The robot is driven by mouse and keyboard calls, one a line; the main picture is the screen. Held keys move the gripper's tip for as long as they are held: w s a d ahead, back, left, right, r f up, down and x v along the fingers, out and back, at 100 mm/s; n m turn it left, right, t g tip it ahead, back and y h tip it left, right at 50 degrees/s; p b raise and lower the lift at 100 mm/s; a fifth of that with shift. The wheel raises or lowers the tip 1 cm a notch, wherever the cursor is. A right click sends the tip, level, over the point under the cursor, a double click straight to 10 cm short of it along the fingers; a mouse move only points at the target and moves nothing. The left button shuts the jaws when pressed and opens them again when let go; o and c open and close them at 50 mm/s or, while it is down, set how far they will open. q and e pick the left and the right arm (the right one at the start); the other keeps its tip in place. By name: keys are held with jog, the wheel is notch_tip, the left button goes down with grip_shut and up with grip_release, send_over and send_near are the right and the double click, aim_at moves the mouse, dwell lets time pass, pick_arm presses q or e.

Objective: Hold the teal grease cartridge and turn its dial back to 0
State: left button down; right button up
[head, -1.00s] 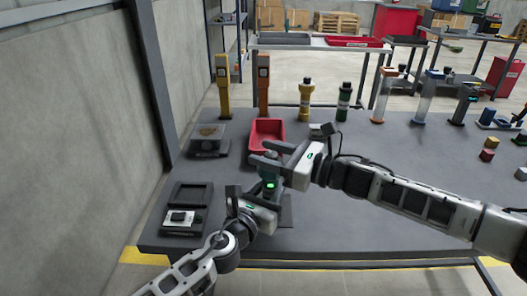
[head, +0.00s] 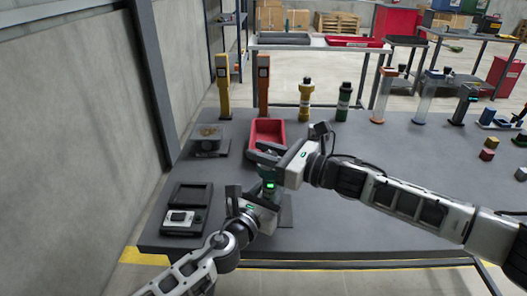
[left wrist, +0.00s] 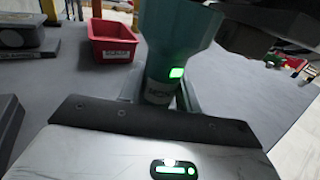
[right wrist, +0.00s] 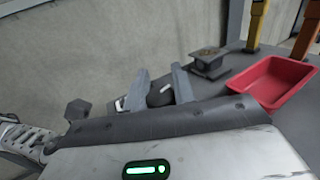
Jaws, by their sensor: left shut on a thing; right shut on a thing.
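The teal grease cartridge (head: 268,197) stands upright above the near left part of the table. It shows large in the left wrist view (left wrist: 180,28), with a lit green mark and a pale label on its lower part. My left gripper (head: 267,190) is shut around the cartridge's body from the near side. My right gripper (head: 266,156) is shut on the dark dial at its top. In the right wrist view the dial (right wrist: 160,94), with a white pointer mark, sits between the two grey fingers. I cannot read any number on it.
A red bin (head: 267,128) stands just behind the grippers. A dark stand (head: 208,138) and a dark tray with a boxy device (head: 181,217) are at the left. Several coloured posts and bottles stand along the back.

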jog(key=m+t+h, duration=0.1)
jog(key=m+t, duration=0.1)
jog(key=shift+f+t+h, duration=0.15)
jog(key=shift+t+h, duration=0.15)
jog(key=m+t+h, duration=0.1)
jog(key=t+h, duration=0.1)
jog(key=m+t+h, duration=0.1)
jog(key=m, duration=0.1)
jog(key=shift+w+d+m+t+h, duration=0.15)
jog(key=shift+m+t+h, duration=0.15)
jog(key=shift+t+h, duration=0.1)
jog(key=shift+w+d+m+t+h, duration=0.15)
jog(key=shift+m+t+h, duration=0.35)
jog(key=shift+m+h, duration=0.45)
jog(key=shift+d+m+t+h, duration=0.15)
jog(key=shift+m+t+h, duration=0.35)
jog(key=shift+h, duration=0.75)
jog(key=shift+w+d+m+t+h, duration=0.15)
jog(key=shift+m+t+h, duration=0.35)
jog(key=shift+m+h, duration=0.45)
jog(key=shift+d+h, duration=0.1)
jog(key=shift+h, duration=0.35)
jog(key=o, duration=1)
jog(key=s+d, duration=0.2)
jog(key=s, duration=0.9)
jog(key=shift+s+d, duration=0.15)
jog(key=shift+s, duration=0.25)
